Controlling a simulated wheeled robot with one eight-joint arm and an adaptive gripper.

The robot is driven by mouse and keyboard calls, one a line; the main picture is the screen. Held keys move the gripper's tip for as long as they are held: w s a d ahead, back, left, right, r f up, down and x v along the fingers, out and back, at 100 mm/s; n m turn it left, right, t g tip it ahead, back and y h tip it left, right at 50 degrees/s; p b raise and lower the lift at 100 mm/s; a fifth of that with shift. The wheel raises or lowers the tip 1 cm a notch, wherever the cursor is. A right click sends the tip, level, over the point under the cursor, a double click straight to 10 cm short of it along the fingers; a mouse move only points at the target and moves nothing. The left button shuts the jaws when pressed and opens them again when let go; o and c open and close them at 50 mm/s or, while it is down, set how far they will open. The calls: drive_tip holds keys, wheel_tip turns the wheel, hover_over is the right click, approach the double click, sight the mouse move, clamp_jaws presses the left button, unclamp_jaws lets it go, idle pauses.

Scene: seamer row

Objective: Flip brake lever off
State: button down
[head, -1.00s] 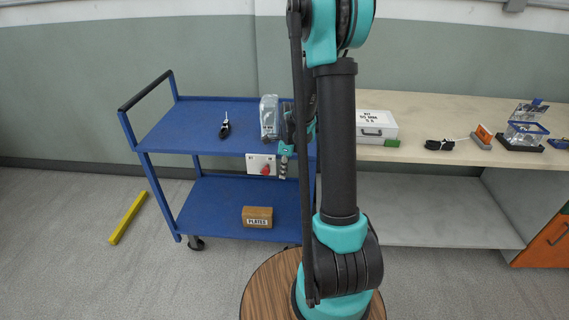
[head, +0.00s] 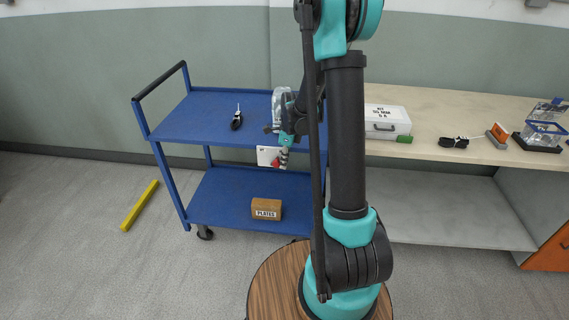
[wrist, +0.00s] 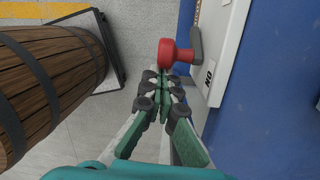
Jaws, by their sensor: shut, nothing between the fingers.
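The brake lever has a red knob (wrist: 173,55) on a short grey arm (wrist: 197,45), mounted on a white plate (wrist: 228,45) at the cart's side. Black lettering shows on the plate. In the head view the plate (head: 263,155) hangs below the cart's upper shelf, with the red knob partly hidden by my gripper (head: 284,158). In the wrist view my gripper (wrist: 164,80) is shut and empty, its fingertips just below the red knob in the picture. They are very close to it; I cannot tell whether they touch.
The blue cart (head: 204,121) carries a black-handled tool (head: 237,121) and a clear pack above, and a PLATES box (head: 266,208) below. A bench (head: 437,103) with a white case (head: 386,123) stands to the right. A yellow bar (head: 140,205) lies on the floor left.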

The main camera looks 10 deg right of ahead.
sight(275, 162)
drive_tip(key=shift+w+a+r, duration=0.1)
drive_tip(key=shift+a+r, duration=0.2)
drive_tip(key=shift+r, duration=0.05)
drive_tip(key=shift+w+a+r+g+h, duration=0.15)
drive_tip(key=shift+a+r+h, duration=0.15)
drive_tip(key=shift+a, duration=0.2)
drive_tip(key=shift+w+a+r+g+h, duration=0.15)
drive_tip(key=shift+a+r+h, duration=0.05)
drive_tip(key=shift+a+h, duration=0.25)
drive_tip(key=shift+w+a+r, duration=0.1)
drive_tip(key=shift+a+r, duration=0.15)
drive_tip(key=shift+a, duration=0.1)
drive_tip(key=shift+w+a+f, duration=0.1)
drive_tip(key=shift+w+a, duration=0.15)
drive_tip(key=shift+a, duration=0.55)
drive_tip(key=shift+w+a, duration=0.3)
drive_tip(key=shift+a, duration=0.5)
drive_tip(key=shift+w+a+f, duration=0.1)
drive_tip(key=shift+w+a, duration=0.15)
drive_tip(key=shift+a, duration=0.65)
